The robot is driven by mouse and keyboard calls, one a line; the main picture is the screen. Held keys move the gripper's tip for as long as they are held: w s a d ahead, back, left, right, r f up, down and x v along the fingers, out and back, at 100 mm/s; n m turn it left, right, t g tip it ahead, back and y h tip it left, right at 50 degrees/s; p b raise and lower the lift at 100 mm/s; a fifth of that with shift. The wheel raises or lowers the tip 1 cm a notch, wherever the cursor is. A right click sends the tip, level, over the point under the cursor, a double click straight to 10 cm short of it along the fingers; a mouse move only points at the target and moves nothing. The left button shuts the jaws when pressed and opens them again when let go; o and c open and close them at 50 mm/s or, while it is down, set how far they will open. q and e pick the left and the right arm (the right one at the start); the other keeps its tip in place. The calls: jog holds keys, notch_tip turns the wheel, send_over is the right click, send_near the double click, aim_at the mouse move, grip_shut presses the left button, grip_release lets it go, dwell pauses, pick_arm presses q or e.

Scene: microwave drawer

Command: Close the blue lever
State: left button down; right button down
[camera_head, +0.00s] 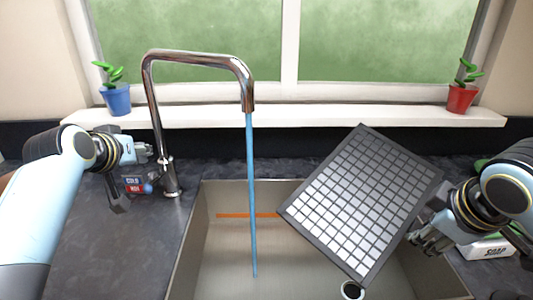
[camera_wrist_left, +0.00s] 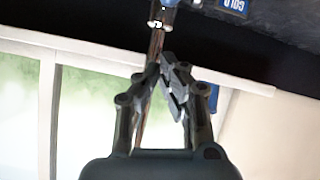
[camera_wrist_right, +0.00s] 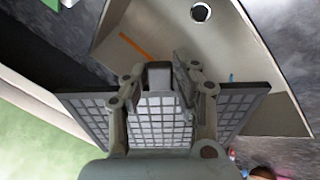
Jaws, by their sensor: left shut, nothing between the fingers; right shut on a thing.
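The blue lever (camera_head: 149,188) shows as a small blue end beside the COLD and HOT labels, near the base of the chrome faucet (camera_head: 150,100). A blue stream of water (camera_head: 252,190) runs from the spout into the sink. My left gripper (camera_head: 142,155) is shut and empty, above and close to the lever. In the left wrist view, a blue part, likely the lever (camera_wrist_left: 170,3), is at the top edge, beyond the shut fingertips (camera_wrist_left: 166,62). My right gripper (camera_head: 425,234) is shut on a grey grid rack (camera_head: 365,203), held tilted above the sink.
The sink (camera_head: 190,245) lies in the dark counter (camera_head: 100,245), with a drain (camera_head: 352,290). A soap box (camera_head: 487,249) stands at the right. A blue pot (camera_head: 116,99) and a red pot (camera_head: 461,98) stand on the windowsill (camera_head: 300,115).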

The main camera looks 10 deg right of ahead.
aim_at(156, 180)
pick_arm(q)
jog(key=f, duration=0.1)
jog(key=s+f, duration=0.1)
jog(key=f+p, duration=0.1)
jog(key=shift+s+d+f, duration=0.15)
jog(key=shift+d+f, duration=0.1)
jog(key=shift+f, duration=0.15)
pick_arm(e)
jog(key=shift+s+r, duration=0.1)
jog(key=shift+r, duration=0.45)
